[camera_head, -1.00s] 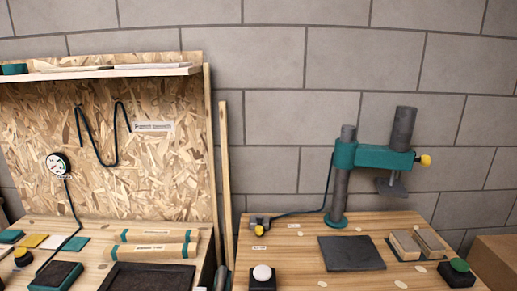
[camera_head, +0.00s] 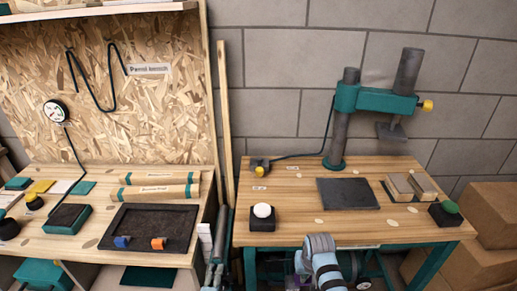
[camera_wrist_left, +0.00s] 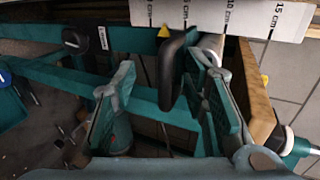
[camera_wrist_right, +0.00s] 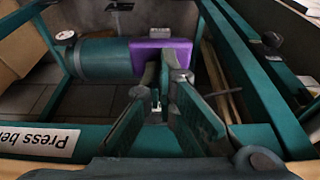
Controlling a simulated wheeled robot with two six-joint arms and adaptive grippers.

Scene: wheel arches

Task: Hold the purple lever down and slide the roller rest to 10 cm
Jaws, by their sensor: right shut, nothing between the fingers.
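The purple lever (camera_wrist_right: 160,56) is a block at the end of a teal cylinder in the right wrist view. My right gripper (camera_wrist_right: 160,78) is shut, its fingertips overlapping the lever's lower edge; contact cannot be told. In the left wrist view my left gripper (camera_wrist_left: 165,82) is open, its fingers either side of a dark curved handle (camera_wrist_left: 170,75), apparently the roller rest's. A yellow pointer (camera_wrist_left: 163,32) sits beside the handle, left of the 5 cm label on the white scale (camera_wrist_left: 260,14). The 10 cm label lies further right. The bench hides both fingertips in the head view.
The press bench (camera_head: 290,215) carries a dark plate (camera_head: 347,193), a white knob button (camera_head: 263,211) and a green one (camera_head: 449,206). Teal frame bars (camera_wrist_right: 235,65) surround my right gripper. Cardboard boxes (camera_head: 485,215) stand at right. A wooden block edge (camera_wrist_left: 257,100) is right of my left gripper.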

